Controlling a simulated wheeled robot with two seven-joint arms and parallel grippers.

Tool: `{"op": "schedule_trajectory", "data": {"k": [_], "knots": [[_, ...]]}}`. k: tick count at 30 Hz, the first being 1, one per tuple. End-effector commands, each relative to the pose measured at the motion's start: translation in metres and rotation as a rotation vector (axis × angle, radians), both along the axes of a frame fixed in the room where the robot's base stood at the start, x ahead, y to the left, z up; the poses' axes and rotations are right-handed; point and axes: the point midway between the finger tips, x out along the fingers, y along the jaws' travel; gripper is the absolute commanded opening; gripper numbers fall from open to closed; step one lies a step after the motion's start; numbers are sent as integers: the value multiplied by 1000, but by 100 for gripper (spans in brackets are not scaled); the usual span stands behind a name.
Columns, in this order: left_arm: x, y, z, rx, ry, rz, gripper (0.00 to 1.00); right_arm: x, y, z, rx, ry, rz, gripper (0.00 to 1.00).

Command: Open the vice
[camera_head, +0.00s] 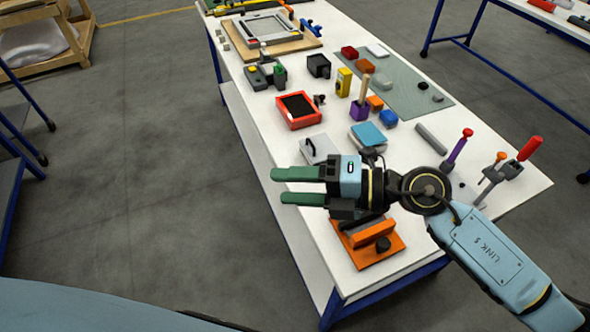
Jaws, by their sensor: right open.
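An orange device that looks like the vice (372,249) sits at the near end of the white table, with an orange base, an upright orange block and a black knob. My right arm and gripper partly cover its far side, so I cannot tell how far its jaws stand apart. My right gripper (283,186) is open and empty. Its two green fingers point left, over the table's left edge, above and to the left of the vice, and do not touch it. My left gripper is not in view.
A grey plate with a black handle (314,149), a blue-topped block (367,136) and a red tray (298,110) lie beyond the gripper. A red-handled clamp (510,168) stands at right. The floor (150,190) left of the table is clear.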

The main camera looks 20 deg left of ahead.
Motion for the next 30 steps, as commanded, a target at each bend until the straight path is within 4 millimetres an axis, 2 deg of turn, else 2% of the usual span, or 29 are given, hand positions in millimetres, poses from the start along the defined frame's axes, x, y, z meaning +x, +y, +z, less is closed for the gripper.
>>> {"op": "schedule_trajectory", "data": {"k": [6, 12, 26, 30], "knots": [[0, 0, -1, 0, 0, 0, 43, 9, 2, 19, 135, 61, -88, 52], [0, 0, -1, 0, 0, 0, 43, 12, 2, 23, 159, 73, -106, 52], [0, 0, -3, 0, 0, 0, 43, 10, 2, 20, 145, 65, -92, 52], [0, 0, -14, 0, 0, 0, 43, 3, -2, 1, 25, 0, 4, 52]]}}
